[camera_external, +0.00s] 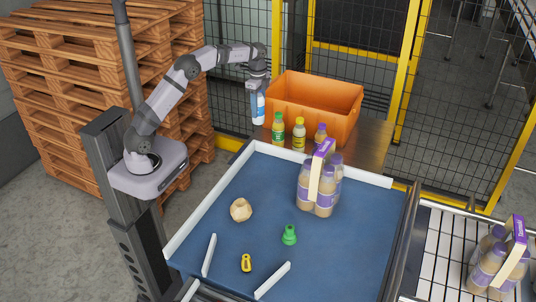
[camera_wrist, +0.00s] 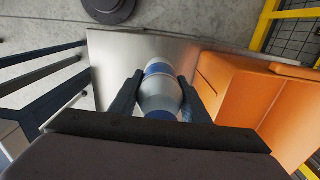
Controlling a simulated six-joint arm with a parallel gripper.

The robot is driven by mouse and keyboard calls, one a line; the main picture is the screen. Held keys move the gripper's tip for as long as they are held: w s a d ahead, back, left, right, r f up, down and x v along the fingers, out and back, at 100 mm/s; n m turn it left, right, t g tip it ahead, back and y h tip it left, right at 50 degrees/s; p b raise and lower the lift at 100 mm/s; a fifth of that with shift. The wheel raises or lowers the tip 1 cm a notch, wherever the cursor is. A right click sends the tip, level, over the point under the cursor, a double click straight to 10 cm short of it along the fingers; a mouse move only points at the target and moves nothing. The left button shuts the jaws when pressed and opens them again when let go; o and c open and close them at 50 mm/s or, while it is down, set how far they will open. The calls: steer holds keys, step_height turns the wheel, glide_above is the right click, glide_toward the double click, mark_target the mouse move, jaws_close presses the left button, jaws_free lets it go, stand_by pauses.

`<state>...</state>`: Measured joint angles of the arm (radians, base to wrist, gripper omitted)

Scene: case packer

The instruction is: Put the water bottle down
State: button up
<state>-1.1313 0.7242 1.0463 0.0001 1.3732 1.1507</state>
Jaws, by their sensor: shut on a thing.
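The water bottle (camera_external: 258,108) is white and blue and hangs upright below my gripper (camera_external: 257,88) in the external view. It is at the left of the orange crate (camera_external: 318,117). In the wrist view the bottle (camera_wrist: 158,92) sits between the two dark fingers of my gripper (camera_wrist: 156,95), which are shut on it. Below it in the wrist view is a bare metal table (camera_wrist: 125,48). I cannot tell whether the bottle's base touches that table.
Green (camera_external: 278,129), yellow-capped (camera_external: 299,134) and purple-capped (camera_external: 320,137) bottles stand before the crate. The blue conveyor (camera_external: 270,215) carries a bottle pack (camera_external: 318,185), a beige lump (camera_external: 240,210), a green piece (camera_external: 289,235) and a yellow piece (camera_external: 246,263). Another pack (camera_external: 490,262) sits right.

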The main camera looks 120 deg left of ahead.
steer(key=w+d+r+m+p, duration=0.1)
steer(key=w+d+r+m, duration=0.3)
steer(key=w+d, duration=0.3)
steer(key=w+d+r+m+p, duration=0.1)
steer(key=w+d+r+m, duration=0.35)
steer(key=w+d, duration=0.25)
steer(key=w+d+r+m+p, duration=0.1)
steer(key=w+d+r+m, duration=0.2)
steer(key=d, duration=0.5)
steer(key=w+d+r+m+p, duration=0.2)
steer(key=w+d+r+m, duration=0.15)
steer(key=d, duration=0.45)
steer(key=w+d+r+m+p, duration=0.1)
steer(key=w+d+r+m, duration=0.25)
steer(key=d, duration=0.55)
steer(key=shift+n, duration=0.35)
steer(key=shift+a+f+p, duration=0.15)
steer(key=shift+f+p, duration=0.45)
steer(key=shift+f, duration=2.15)
steer(key=shift+a+f+p, duration=0.1)
steer(key=shift+f+p, duration=0.5)
steer(key=shift+f, duration=2.1)
steer(key=shift+f, duration=0.15)
steer(key=o, duration=1.3)
steer(key=shift+c, duration=0.2)
step_height(320, 180, up, 12)
steer(key=b, duration=0.1)
steer(key=shift+b, duration=0.3)
